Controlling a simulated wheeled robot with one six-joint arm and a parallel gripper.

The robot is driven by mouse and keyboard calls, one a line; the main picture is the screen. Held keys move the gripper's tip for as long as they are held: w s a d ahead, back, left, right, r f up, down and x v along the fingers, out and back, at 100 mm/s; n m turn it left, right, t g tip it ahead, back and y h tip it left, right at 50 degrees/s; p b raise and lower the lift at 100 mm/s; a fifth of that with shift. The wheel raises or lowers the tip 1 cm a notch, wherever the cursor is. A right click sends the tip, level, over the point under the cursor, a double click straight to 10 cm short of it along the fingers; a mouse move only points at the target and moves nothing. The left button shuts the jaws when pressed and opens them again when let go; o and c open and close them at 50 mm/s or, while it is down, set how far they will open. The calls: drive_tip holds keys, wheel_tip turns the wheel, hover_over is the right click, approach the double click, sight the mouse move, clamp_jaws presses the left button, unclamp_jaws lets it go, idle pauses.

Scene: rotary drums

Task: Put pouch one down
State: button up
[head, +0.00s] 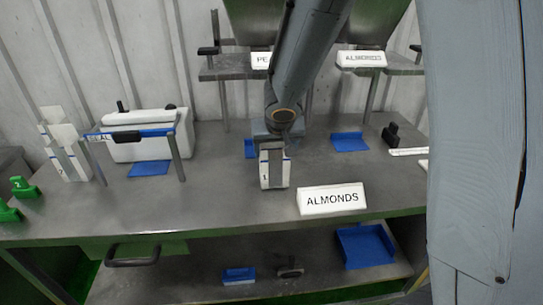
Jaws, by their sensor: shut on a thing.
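Pouch one (274,171), a white pouch marked "1" with a grey front band, is upright at the middle of the grey table, just left of the ALMONDS sign. My gripper (273,145) is above it, shut on its top. The pouch's lower end is at or close to the table top; I cannot tell whether it touches. The far side of the pouch and part of a blue mat (249,148) are hidden behind my gripper and the pouch.
The ALMONDS sign (331,199) stands near the table's front edge. Blue mats (350,142) lie behind. At left are another white pouch (65,150), a blue-barred frame (133,134) and a white box (150,150). Drum stands rise at the back. Bare table lies left of pouch one.

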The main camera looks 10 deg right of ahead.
drive_tip(key=shift+f, duration=0.35)
drive_tip(key=o, duration=2)
drive_tip(key=shift+o, duration=0.2)
drive_tip(key=p+v, duration=0.4)
drive_tip(key=v, duration=0.8)
drive_tip(key=s+d+f+g, duration=0.2)
drive_tip(key=s+d, duration=0.2)
drive_tip(key=s, duration=0.4)
drive_tip(key=s+d+f+g, duration=0.2)
drive_tip(key=s+d+f, duration=0.1)
drive_tip(key=s, duration=0.5)
drive_tip(key=shift+s+d, duration=0.15)
drive_tip(key=shift+d, duration=0.55)
